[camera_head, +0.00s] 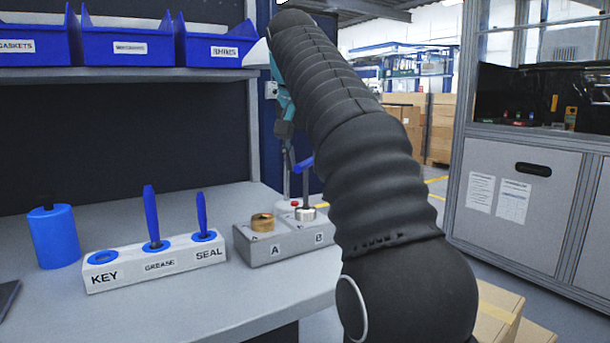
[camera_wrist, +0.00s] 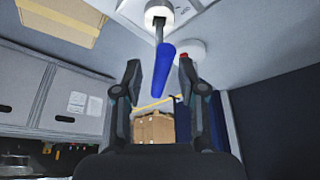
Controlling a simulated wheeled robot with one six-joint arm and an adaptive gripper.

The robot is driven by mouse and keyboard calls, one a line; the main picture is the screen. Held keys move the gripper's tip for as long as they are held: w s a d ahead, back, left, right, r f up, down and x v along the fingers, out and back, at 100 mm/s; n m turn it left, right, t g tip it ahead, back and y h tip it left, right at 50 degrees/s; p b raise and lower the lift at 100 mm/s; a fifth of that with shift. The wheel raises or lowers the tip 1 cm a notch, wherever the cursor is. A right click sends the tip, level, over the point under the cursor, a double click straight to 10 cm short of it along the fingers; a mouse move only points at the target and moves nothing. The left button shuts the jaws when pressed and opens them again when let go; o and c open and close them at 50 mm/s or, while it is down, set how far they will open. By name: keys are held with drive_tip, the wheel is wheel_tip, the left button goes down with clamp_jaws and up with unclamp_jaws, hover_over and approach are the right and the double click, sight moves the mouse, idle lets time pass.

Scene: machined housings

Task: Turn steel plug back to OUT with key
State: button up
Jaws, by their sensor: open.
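The grey housing block (camera_head: 262,249) on the bench has ports A and B. The steel plug (camera_head: 306,214) sits in port B and a brass plug (camera_head: 262,222) in port A. The key, with a blue handle (camera_head: 303,164) and thin dark shaft, stands upright in the steel plug. In the wrist view its blue handle (camera_wrist: 163,67) shows between my open fingers, and its shaft meets the plug (camera_wrist: 158,14). My gripper (camera_wrist: 160,72) is open, with a gap on each side of the handle. In the head view my arm hides part of it. OUT markings are not readable.
A white holder (camera_head: 150,262) has an empty KEY socket and blue-handled tools at GREASE and SEAL. A blue cylinder (camera_head: 54,237) stands left. A white round base with a red top (camera_wrist: 187,52) is close behind the key. Blue bins (camera_head: 130,42) sit on the shelf.

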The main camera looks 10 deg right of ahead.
hover_over(306, 206)
drive_tip(key=shift+w+f, duration=0.15)
drive_tip(key=shift+f, duration=1.05)
drive_tip(key=shift+w+f, duration=0.1)
drive_tip(key=shift+f, duration=1.05)
clamp_jaws()
drive_tip(key=shift+n+y, duration=0.5)
drive_tip(key=shift+n, duration=0.9)
drive_tip(key=shift+d+n+y, duration=0.1)
drive_tip(key=shift+n+y, duration=0.3)
drive_tip(key=shift+n, duration=1)
